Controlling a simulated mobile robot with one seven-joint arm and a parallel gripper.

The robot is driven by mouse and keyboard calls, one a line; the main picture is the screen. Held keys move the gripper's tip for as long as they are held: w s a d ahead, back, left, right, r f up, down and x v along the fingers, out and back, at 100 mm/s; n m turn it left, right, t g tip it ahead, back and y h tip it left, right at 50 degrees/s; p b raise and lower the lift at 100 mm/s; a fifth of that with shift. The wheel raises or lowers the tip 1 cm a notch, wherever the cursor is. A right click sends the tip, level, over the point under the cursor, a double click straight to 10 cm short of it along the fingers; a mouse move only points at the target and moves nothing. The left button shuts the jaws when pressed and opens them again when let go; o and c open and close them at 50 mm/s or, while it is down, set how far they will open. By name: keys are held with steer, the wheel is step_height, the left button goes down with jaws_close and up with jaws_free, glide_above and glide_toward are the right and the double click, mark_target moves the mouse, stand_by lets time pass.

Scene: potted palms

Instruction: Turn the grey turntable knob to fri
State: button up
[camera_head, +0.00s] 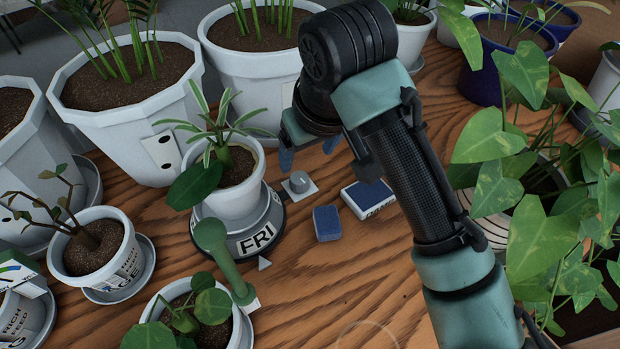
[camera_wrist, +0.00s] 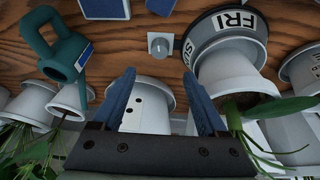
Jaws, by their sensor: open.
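The grey turntable (camera_head: 277,213) carries a white pot (camera_head: 237,200) with a leafy plant. Its FRI label (camera_head: 258,238) faces the front, close to a small white triangular pointer (camera_head: 264,264) on the table. The grey knob (camera_head: 299,182) stands on a small square plate just right of the turntable. In the wrist view the knob (camera_wrist: 159,44) shows beyond and between my fingertips, and the turntable (camera_wrist: 212,38) is at upper right, with FRI upside down. My gripper (camera_head: 308,150) is open and empty, its blue fingers (camera_wrist: 157,76) pointing toward the knob without visible contact.
A blue block (camera_head: 327,223) and a blue-and-white box (camera_head: 368,199) lie right of the knob. Potted plants crowd the left, back and right. The front middle wood is clear. A green watering can (camera_wrist: 62,57) shows in the wrist view.

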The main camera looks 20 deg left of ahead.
mark_target(299, 178)
steer(key=b+x, duration=0.3)
steer(key=x, duration=0.8)
steer(key=shift+f, duration=0.35)
jaws_close()
steer(key=shift+a+r+m+p, duration=0.15)
steer(key=shift+m+p, duration=0.25)
steer(key=shift+p, duration=0.6)
steer(key=shift+f+m, duration=0.2)
steer(key=shift+m, duration=0.1)
jaws_free()
